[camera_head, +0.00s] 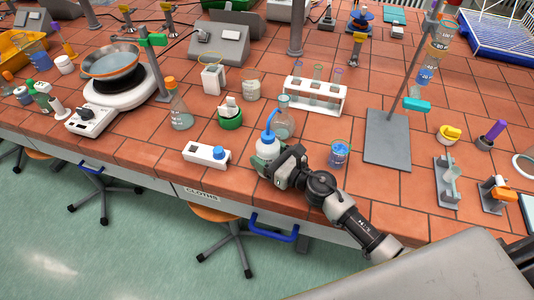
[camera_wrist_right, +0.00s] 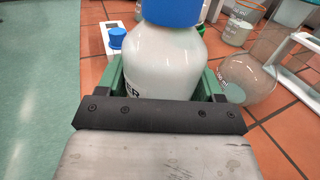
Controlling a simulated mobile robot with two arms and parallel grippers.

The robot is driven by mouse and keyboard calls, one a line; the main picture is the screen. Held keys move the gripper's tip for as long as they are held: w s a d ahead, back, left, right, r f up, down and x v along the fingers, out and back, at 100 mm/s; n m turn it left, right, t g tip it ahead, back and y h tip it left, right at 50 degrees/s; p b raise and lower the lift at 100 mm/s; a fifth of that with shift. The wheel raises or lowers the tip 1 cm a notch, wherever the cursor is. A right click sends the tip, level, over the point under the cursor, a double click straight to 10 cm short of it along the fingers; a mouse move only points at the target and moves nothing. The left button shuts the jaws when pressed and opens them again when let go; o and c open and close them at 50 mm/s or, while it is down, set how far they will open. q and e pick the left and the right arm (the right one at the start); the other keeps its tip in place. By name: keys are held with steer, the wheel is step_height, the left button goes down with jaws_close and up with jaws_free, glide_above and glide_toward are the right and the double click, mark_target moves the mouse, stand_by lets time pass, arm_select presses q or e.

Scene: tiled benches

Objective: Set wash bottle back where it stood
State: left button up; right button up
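The wash bottle (camera_head: 267,150) is white with a blue cap and spout, and stands upright near the front edge of the tiled bench. My right gripper (camera_head: 268,165) reaches it from the front right. In the right wrist view the bottle's white body (camera_wrist_right: 170,62) fills the space between the green finger pads of the gripper (camera_wrist_right: 163,85), which press on both its sides. The bottle's base is hidden, so I cannot tell whether it touches the tiles. My left gripper is not in view.
A round glass flask (camera_head: 284,122) stands close behind the bottle. A white tube rack (camera_head: 315,96) stands behind. Bare tiles lie left of the white box.

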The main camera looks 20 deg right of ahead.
steer(key=o, duration=0.4)
steer(key=shift+s+d+f, duration=0.1)
steer(key=shift+s+f, duration=0.1)
steer(key=b+v, duration=0.1)
steer(key=v, duration=0.2)
steer(key=b+v, duration=0.1)
steer(key=v, duration=0.2)
steer(key=b+v, duration=0.2)
steer(key=v, duration=0.1)
steer(key=shift+s+f, duration=0.2)
steer(key=shift+f, duration=0.15)
steer(key=shift+s+d+r, duration=0.15)
steer(key=shift+s+r, duration=0.05)
steer(key=shift+s, duration=0.35)
